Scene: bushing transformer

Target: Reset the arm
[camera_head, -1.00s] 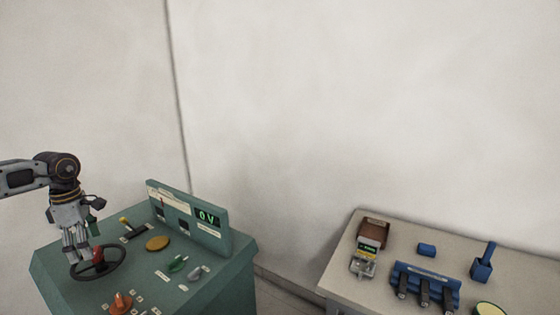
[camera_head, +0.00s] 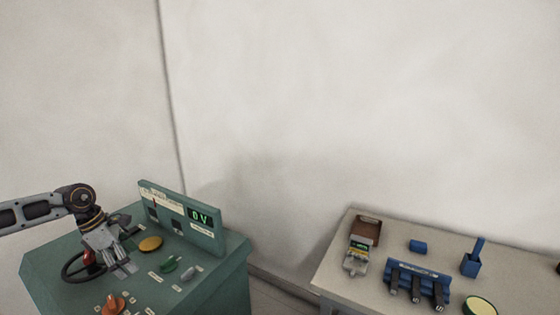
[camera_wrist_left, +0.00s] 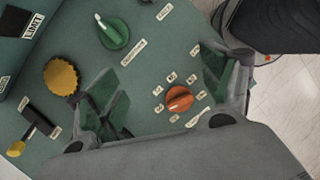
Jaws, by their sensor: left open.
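My left gripper (camera_head: 121,262) is above the green control desk (camera_head: 222,276) in the head view, beside the black handwheel (camera_head: 64,269) and tilted to the right. It is open and empty, its fingers spread over the panel in the left wrist view (camera_wrist_left: 168,92). The wheel's red handle (camera_head: 88,259) stands to the left of the fingers, apart from them. The orange knob (camera_wrist_left: 179,98) shows between the fingers in the wrist view, below them. My right gripper is not in view.
A grey table (camera_head: 334,272) at right holds a small meter (camera_head: 357,256), a blue switch block (camera_head: 418,282) and a blue holder (camera_head: 472,262). A floor gap separates them.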

